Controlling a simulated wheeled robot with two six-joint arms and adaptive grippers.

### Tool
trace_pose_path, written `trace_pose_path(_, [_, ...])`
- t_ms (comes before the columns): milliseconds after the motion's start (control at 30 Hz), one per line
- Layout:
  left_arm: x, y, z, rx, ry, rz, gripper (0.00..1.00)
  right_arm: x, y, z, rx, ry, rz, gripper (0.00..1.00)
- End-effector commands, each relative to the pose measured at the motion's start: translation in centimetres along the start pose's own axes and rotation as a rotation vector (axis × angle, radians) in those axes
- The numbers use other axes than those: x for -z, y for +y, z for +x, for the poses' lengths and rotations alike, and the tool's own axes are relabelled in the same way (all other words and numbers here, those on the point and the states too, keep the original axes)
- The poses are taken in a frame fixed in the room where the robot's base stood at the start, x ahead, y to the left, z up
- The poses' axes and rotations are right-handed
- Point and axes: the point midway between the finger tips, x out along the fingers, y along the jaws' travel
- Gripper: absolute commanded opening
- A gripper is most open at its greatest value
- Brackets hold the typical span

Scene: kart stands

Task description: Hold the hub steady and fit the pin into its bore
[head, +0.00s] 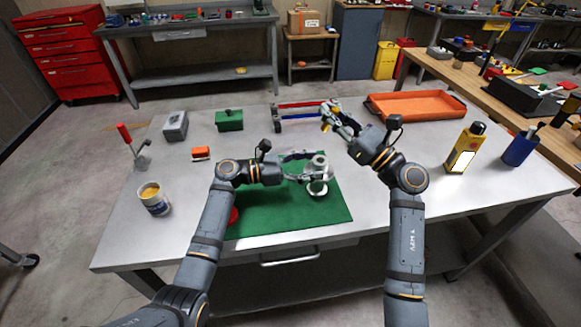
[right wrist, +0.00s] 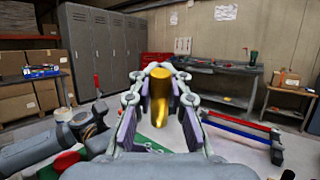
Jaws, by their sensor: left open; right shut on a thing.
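The hub (head: 318,187) is a pale metal cylinder on a wider round base, standing upright on the green mat (head: 270,214) in the head view. My left gripper (head: 308,167) is open at the hub, coming from the left with its fingers around it. I cannot tell whether they touch it. My right gripper (head: 329,114) is raised behind and right of the hub. In the right wrist view, the gripper (right wrist: 160,82) is shut on a gold-coloured pin (right wrist: 160,98), which stands roughly upright between the fingers. The hub's bore is too small to make out.
Behind lie a red and a blue bar (head: 300,105) on a rack, and an orange tray (head: 415,106). A tin (head: 154,200), a red-handled lever (head: 125,134) and a green box (head: 229,120) stand left.

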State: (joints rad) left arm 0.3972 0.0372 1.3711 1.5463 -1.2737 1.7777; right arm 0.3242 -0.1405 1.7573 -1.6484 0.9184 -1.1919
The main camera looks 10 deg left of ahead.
Motion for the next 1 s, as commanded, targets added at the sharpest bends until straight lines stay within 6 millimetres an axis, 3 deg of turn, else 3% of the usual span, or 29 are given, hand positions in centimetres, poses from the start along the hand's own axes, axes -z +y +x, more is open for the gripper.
trace_pose_path(200, [0.0, 0.0, 2.3, 0.000, 0.000, -0.001, 0.66, 0.0, 0.0, 0.0, 0.000, 0.000, 0.000, 0.00])
trace_pose_path(500, [0.1, 0.0, 2.6, -0.001, 0.002, 0.001, 0.66, 0.0, 0.0, 0.0, 0.000, 0.000, 0.000, 0.00])
trace_pose_path(1000, [0.1, 0.0, 2.6, -0.001, 0.002, 0.001, 0.00, 0.0, 0.0, 0.0, 0.000, 0.000, 0.000, 0.00])
